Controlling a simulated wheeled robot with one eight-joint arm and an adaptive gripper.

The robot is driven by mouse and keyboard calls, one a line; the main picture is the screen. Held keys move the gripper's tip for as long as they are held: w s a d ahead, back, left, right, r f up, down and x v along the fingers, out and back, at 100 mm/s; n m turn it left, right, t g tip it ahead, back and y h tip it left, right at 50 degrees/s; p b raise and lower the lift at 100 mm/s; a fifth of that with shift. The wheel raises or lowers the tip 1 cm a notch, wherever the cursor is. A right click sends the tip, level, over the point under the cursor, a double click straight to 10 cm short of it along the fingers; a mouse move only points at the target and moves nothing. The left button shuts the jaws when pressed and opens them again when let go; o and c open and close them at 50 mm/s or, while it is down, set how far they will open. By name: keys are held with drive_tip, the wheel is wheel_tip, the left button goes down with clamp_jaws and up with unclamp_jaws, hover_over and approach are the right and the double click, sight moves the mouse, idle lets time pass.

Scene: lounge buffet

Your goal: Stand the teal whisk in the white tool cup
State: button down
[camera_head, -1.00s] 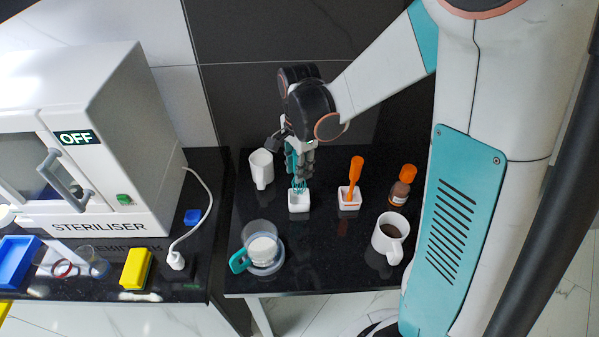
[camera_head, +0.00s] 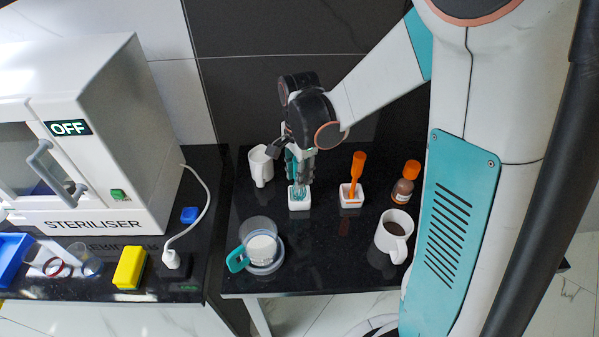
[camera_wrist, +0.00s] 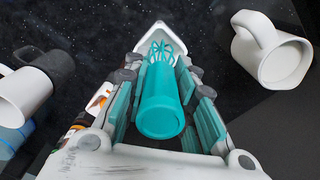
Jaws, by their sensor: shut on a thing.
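My gripper (camera_head: 300,168) is shut on the teal whisk (camera_head: 290,166), pointing down over the white tool cup (camera_head: 299,204). The whisk's wire end is at the cup's mouth and appears to be inside it. In the wrist view the whisk's thick handle (camera_wrist: 160,108) sits between my gripper's two fingers (camera_wrist: 160,72). The wires point away towards the cup (camera_wrist: 159,30), whose rim shows behind them. How deep the wires reach is hidden.
A second white cup (camera_head: 351,201) holds an orange spatula (camera_head: 357,172) to the right. A white mug (camera_head: 260,167), a clear jug with teal handle (camera_head: 259,232), a coffee mug (camera_head: 394,242) and an orange-capped bottle (camera_head: 403,189) stand around. The steriliser (camera_head: 95,140) is left.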

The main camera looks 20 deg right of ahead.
drive_tip(key=shift+f+b, duration=0.55)
drive_tip(key=shift+f, duration=0.1)
drive_tip(key=c, duration=1.2)
unclamp_jaws()
drive_tip(key=shift+c, duration=0.2)
wheel_tip(320, 180, up, 12)
drive_tip(key=shift+r, duration=0.1)
drive_tip(key=o, duration=1.1)
